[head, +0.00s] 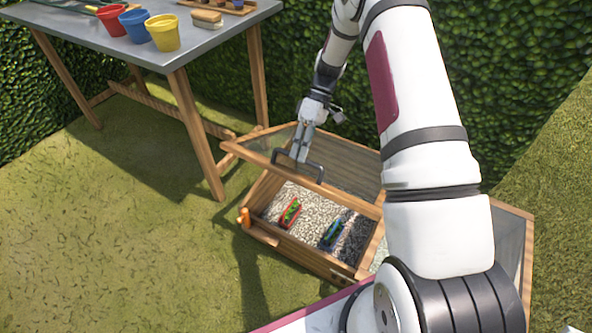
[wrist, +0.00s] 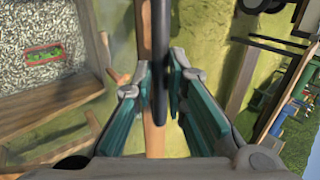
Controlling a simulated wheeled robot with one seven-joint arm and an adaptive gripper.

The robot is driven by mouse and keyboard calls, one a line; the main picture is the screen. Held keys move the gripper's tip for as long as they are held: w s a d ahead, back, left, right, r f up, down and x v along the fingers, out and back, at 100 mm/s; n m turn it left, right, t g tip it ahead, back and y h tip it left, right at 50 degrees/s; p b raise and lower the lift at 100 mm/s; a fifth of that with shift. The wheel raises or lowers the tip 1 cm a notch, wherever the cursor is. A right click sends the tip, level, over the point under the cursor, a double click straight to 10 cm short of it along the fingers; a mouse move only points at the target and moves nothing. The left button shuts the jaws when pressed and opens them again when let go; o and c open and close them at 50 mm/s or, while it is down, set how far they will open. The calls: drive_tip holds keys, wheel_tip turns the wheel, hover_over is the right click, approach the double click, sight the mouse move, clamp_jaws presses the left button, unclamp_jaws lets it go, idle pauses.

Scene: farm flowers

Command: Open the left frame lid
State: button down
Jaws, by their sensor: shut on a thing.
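The left frame lid (head: 255,154) is a wood-edged glazed panel, raised at a tilt over the open left side of the wooden cold frame (head: 300,252). Its dark handle (head: 318,166) is a bar on the front rail. My gripper (head: 300,152) is shut on the handle. In the wrist view the dark handle bar (wrist: 160,60) passes between the teal fingers of my gripper (wrist: 163,85), and the lid's wooden rail (wrist: 148,30) runs behind it. The lid's hinge side is partly hidden.
Inside the frame, a red tray (head: 289,212) and a blue tray (head: 332,233) of seedlings stand on pale gravel. A grey-topped table (head: 90,35) with coloured pots stands at the upper left, its leg close to the lid's left corner. Grass at left is clear.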

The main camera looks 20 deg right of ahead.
drive_tip(key=d+f+p+v, duration=0.1)
drive_tip(key=v, duration=0.9)
drive_tip(key=shift+w, duration=0.3)
drive_tip(key=shift+d, duration=0.1)
drive_tip(key=c, duration=1.6)
unclamp_jaws()
drive_tip(key=shift+r, duration=0.15)
drive_tip(key=v, duration=1.1)
drive_tip(key=shift+r, duration=0.35)
drive_tip(key=shift+w+d, duration=0.15)
